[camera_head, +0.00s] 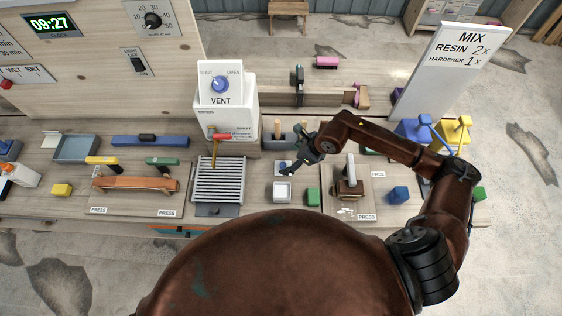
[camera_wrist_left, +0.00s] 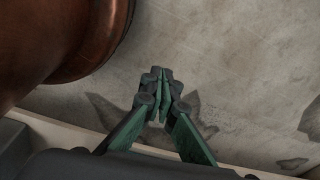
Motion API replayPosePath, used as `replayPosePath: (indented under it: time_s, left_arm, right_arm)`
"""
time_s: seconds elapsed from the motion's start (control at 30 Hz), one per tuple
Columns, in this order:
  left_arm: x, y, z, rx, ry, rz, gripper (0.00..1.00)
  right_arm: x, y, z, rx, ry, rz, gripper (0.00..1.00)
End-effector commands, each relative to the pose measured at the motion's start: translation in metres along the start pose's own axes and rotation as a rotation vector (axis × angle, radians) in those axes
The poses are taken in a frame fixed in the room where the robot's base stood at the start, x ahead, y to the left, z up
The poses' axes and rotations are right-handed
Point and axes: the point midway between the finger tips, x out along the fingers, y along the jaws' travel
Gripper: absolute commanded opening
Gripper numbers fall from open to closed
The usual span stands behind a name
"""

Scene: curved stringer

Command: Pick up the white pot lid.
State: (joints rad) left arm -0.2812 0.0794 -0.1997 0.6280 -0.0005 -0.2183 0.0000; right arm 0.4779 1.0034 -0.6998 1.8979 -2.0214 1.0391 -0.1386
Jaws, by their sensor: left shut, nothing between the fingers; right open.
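A small white lid-like piece with a dark blue knob (camera_head: 281,167) lies on the workbench near the middle of the head view. It looks like the white pot lid, but it is small and partly covered by my gripper. My left gripper (camera_wrist_left: 163,90) is shut and empty above the floor in the left wrist view, away from the bench items.
The white VENT box (camera_head: 229,118) rises behind. A press board (camera_head: 352,200) lies to the right.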

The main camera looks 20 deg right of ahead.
Motion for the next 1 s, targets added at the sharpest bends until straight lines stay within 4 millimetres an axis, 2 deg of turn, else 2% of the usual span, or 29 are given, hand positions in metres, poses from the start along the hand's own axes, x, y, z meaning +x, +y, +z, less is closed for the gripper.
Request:
replayPosePath:
  time_s: [0.2, 0.3, 0.4, 0.5, 0.7, 0.8, 1.0]
  left_arm:
    - [-0.007, 0.003, 0.037, -0.009, -0.046, 0.003, 0.00]
    - [-0.012, 0.004, 0.045, -0.010, -0.056, 0.003, 0.00]
    - [-0.013, 0.003, 0.042, -0.010, -0.053, 0.003, 0.00]
    - [-0.013, 0.002, 0.031, -0.007, -0.039, 0.002, 0.00]
    - [-0.012, 0.000, 0.006, -0.002, -0.006, 0.000, 0.00]
    - [-0.012, 0.000, 0.005, -0.002, -0.006, 0.000, 0.00]
    - [-0.012, 0.001, 0.017, -0.004, -0.020, 0.001, 0.00]
  right_arm:
    - [0.023, 0.003, -0.002, 0.005, -0.001, 0.004, 0.74]
    - [0.037, 0.005, -0.004, 0.005, -0.001, 0.004, 0.74]
    - [0.052, 0.006, -0.004, 0.005, -0.003, 0.004, 0.74]
    - [0.062, 0.006, -0.004, 0.004, -0.003, 0.003, 0.74]
    - [0.068, 0.006, -0.004, 0.001, -0.003, 0.003, 0.74]
    - [0.068, 0.006, -0.004, 0.001, -0.003, 0.003, 0.73]
    - [0.067, 0.006, -0.004, 0.002, -0.003, 0.003, 0.60]
